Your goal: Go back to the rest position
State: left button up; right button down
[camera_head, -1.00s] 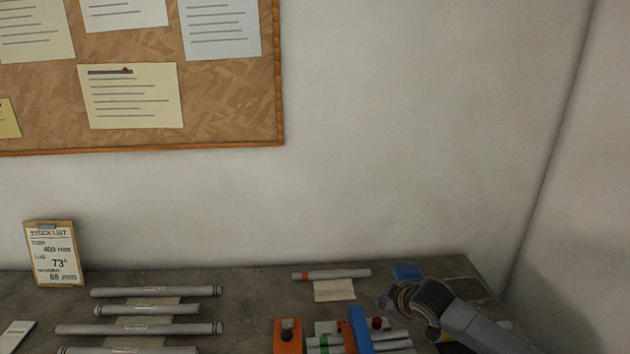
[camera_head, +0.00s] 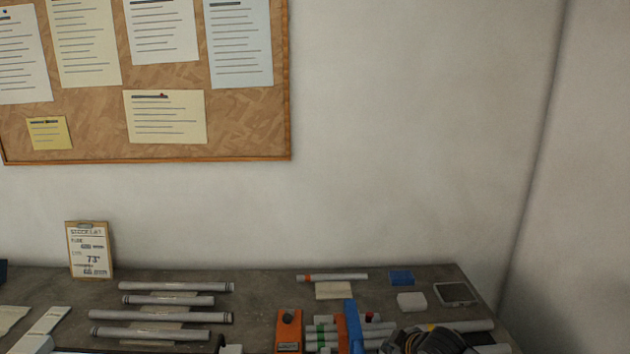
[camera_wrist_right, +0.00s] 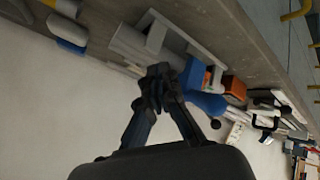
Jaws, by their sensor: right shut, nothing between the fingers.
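My right gripper (camera_wrist_right: 157,88) is shut and empty in the right wrist view, its fingertips together near the edge of the bench (camera_head: 250,285). In the head view only the dark back part of my right gripper (camera_head: 435,341) shows at the bottom right edge; its fingertips are hidden there. A jig with a blue upright (camera_head: 352,325) and an orange block (camera_head: 289,332) stands just left of it. The blue part also shows in the right wrist view (camera_wrist_right: 207,102), close to the fingers. My left gripper is not in view.
Several grey tubes (camera_head: 176,287) lie at the left of the bench. A tube with an orange band (camera_head: 333,277) lies at the back. A blue block (camera_head: 401,278), a white block (camera_head: 411,301) and a dark-faced tray (camera_head: 455,293) are at the right. A clipboard (camera_head: 89,250) leans on the wall.

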jog(key=shift+g, duration=0.3)
jog(key=s+a+f, duration=0.2)
jog(key=shift+a+f, duration=0.15)
jog(key=shift+a, duration=0.25)
jog(key=s+a+f+m+g, duration=0.1)
jog(key=s+a+f+m, duration=0.15)
jog(key=s, duration=0.55)
jog(key=s+a+f+m+g, duration=0.1)
jog(key=s+a, duration=0.2)
jog(key=s, duration=0.5)
jog(key=s+d+m+g+h, duration=0.1)
jog(key=s+d+m, duration=0.2)
jog(key=s+d, duration=0.5)
jog(key=s+d+m+g+h, duration=0.1)
jog(key=s+d+m, duration=0.2)
jog(key=s, duration=1)
notch_tip(320, 180, down, 33)
jog(key=s+g+b, duration=0.2)
jog(key=b, duration=0.3)
pick_arm(q)
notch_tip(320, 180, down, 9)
jog(key=b, duration=0.3)
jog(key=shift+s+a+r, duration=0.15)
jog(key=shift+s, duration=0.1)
pick_arm(e)
jog(key=s+d+f, duration=0.3)
jog(key=s+f, duration=1.2)
jog(key=f, duration=0.3)
jog(key=shift+s+g+h, duration=0.3)
jog(key=shift+g, duration=0.1)
